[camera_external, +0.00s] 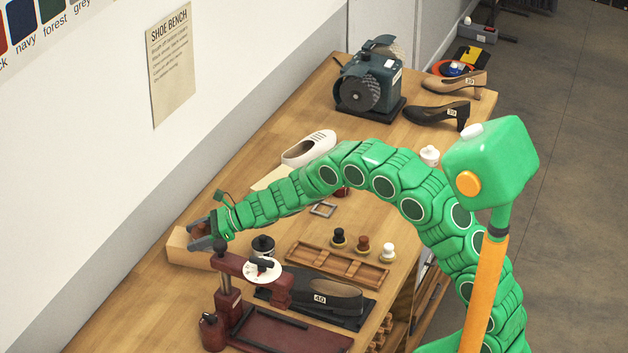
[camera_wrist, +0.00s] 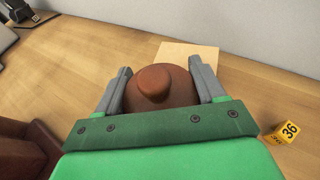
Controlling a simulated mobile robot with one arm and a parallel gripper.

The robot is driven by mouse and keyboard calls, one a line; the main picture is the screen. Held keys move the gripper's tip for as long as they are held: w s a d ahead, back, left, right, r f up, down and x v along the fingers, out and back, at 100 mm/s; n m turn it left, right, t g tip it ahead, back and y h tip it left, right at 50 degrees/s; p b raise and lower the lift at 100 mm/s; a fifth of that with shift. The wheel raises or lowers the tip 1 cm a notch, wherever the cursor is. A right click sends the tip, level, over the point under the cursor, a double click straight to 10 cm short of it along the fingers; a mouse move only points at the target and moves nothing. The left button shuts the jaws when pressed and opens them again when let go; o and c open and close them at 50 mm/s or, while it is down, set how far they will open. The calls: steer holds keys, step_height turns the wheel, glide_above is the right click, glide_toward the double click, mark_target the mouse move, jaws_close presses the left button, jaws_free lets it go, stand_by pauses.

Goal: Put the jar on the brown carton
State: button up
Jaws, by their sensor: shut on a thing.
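The jar (camera_wrist: 152,84) is reddish brown and round, with a knobbed lid. My gripper (camera_wrist: 158,88) is shut on it, with one grey finger on each side. In the external view, my gripper (camera_external: 203,236) overlaps the right part of the light brown carton (camera_external: 183,248), and only a little of the jar shows between the fingers. In the wrist view, the carton's pale top (camera_wrist: 190,53) lies beyond the jar, which partly hides it. I cannot tell whether the jar touches the carton.
A yellow cube marked 36 (camera_wrist: 289,131) lies to the right in the wrist view. The wall runs behind the carton.

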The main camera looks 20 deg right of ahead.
steer(key=o, duration=1.2)
steer(key=shift+r, duration=0.1)
steer(key=shift+d+r, duration=0.1)
steer(key=shift+d, duration=0.2)
steer(key=v, duration=1.1)
steer(key=shift+s+d+r, duration=0.1)
steer(key=shift+s+d, duration=0.05)
